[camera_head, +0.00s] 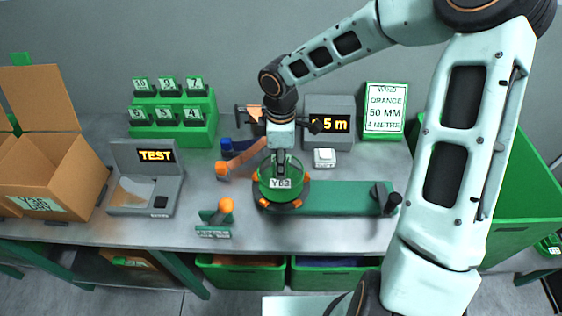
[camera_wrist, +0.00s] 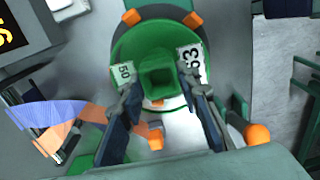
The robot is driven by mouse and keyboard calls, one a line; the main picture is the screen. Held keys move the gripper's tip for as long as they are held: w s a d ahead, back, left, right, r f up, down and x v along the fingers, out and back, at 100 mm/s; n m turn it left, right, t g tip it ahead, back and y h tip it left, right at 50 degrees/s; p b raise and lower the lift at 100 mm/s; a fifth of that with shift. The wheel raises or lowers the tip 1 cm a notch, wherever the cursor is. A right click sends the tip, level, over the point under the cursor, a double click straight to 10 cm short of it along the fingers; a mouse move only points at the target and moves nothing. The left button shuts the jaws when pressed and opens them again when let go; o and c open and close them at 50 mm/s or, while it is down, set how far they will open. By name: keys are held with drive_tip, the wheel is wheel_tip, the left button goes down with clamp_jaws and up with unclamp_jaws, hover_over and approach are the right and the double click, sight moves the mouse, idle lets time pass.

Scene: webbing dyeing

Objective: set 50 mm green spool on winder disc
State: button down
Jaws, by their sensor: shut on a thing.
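The green spool (camera_head: 272,190) with a white "Y63" label is at the winder disc (camera_head: 262,204), among its orange pegs. In the wrist view the spool (camera_wrist: 135,48) shows a raised square hub and labels "50" and "63". My gripper (camera_head: 281,160) points down from above, and in the wrist view my gripper (camera_wrist: 162,84) has its fingers on both sides of the hub, shut on it. Orange pegs show around the spool's rim. I cannot tell whether the spool rests flat on the disc.
The winder's green base (camera_head: 335,198) runs right to a dark crank (camera_head: 388,200). An orange strap (camera_head: 243,158) lies left of the spool. A display (camera_head: 330,108) and order card (camera_head: 385,108) stand behind. A TEST device (camera_head: 146,190) and cardboard box (camera_head: 85,170) are left; a green bin (camera_head: 515,190) is right.

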drive_tip(key=shift+f, duration=0.25)
drive_tip(key=c, duration=1.4)
unclamp_jaws()
drive_tip(key=shift+o, duration=0.2)
drive_tip(key=shift+r, duration=0.1)
wheel_tip(320, 180, up, 12)
